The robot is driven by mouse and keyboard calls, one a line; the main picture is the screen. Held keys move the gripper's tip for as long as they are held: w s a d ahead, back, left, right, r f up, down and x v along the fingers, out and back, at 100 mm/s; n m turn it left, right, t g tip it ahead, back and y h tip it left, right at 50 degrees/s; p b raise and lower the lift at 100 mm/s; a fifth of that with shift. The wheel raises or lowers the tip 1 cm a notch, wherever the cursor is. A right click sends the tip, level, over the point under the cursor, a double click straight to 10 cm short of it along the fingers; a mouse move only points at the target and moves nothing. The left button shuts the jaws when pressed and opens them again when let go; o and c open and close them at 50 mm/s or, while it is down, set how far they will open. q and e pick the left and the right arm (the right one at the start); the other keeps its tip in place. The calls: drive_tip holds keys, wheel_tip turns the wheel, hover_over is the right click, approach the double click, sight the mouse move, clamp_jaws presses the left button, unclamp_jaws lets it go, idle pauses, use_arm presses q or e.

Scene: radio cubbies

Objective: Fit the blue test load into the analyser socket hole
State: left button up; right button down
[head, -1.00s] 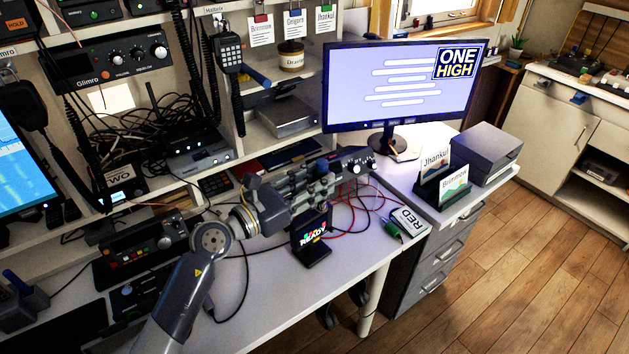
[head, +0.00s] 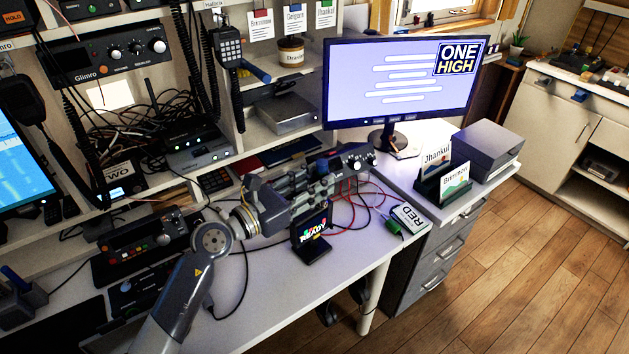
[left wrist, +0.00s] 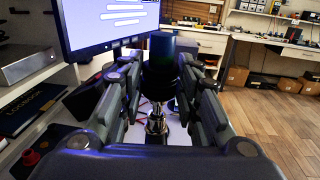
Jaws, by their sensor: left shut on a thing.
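My left gripper (head: 322,185) is shut on the blue test load, and its fingers point to the right over the desk. In the left wrist view the blue test load (left wrist: 162,48) stands upright between the fingertips (left wrist: 161,78). A shiny metal connector (left wrist: 156,122) shows below it, between the fingers. A small black device with a "READY" screen (head: 313,228), perhaps the analyser, stands on the desk just below the gripper. Its socket hole is hidden, and I cannot tell whether the load touches it. My right gripper is out of view.
A box with knobs (head: 354,158) lies just beyond the fingertips, with red and black cables (head: 352,205) around it. A monitor (head: 400,85) stands behind. A "RED" box (head: 411,217) lies to the right. The front desk surface (head: 290,287) is clear.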

use_arm(q)
drive_tip(key=shift+f+b, duration=0.65)
drive_tip(key=shift+f, duration=0.2)
drive_tip(key=o, duration=1.2)
drive_tip(key=shift+a, duration=0.1)
drive_tip(key=v, duration=1.2)
